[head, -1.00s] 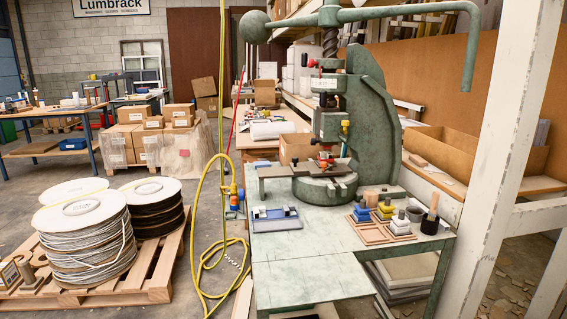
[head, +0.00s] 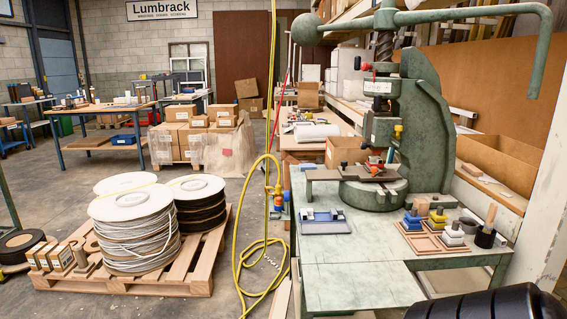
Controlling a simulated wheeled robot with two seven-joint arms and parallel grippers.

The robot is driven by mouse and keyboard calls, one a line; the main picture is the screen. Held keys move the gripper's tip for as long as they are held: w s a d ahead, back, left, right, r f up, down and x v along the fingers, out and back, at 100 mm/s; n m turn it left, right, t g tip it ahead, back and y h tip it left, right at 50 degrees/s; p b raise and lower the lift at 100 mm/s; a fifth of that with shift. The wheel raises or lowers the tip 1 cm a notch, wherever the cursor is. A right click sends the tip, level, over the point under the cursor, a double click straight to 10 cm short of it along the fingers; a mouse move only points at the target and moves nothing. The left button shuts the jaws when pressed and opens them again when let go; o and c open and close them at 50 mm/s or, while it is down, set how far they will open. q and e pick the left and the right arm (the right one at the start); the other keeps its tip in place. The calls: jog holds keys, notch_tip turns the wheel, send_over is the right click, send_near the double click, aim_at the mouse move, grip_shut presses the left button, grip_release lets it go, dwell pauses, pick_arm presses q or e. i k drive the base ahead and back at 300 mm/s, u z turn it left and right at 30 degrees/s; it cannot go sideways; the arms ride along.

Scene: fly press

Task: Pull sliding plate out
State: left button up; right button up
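The green fly press (head: 428,130) stands on the pale green worktable at the right. A flat grey-brown sliding plate (head: 324,175) lies level at the press base, above its round bed (head: 372,194), with its left end sticking out past the bed. Small red and dark parts sit on top of it under the ram and hide some of its right side. Neither of my grippers is in view. A black ridged part of my own body shows at the lower right corner, without any fingers visible.
A blue-grey tray (head: 325,226) lies on the worktable (head: 350,247) left of the bed. Coloured blocks (head: 437,218) and a dark cup (head: 484,239) stand at the right. A yellow hose (head: 241,262) hangs and coils left of the table. A pallet (head: 190,283) with cable reels is further left.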

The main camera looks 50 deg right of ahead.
aim_at(363, 172)
jog(key=u, duration=0.05)
jog(key=i, duration=1.05)
jog(key=z, duration=2.05)
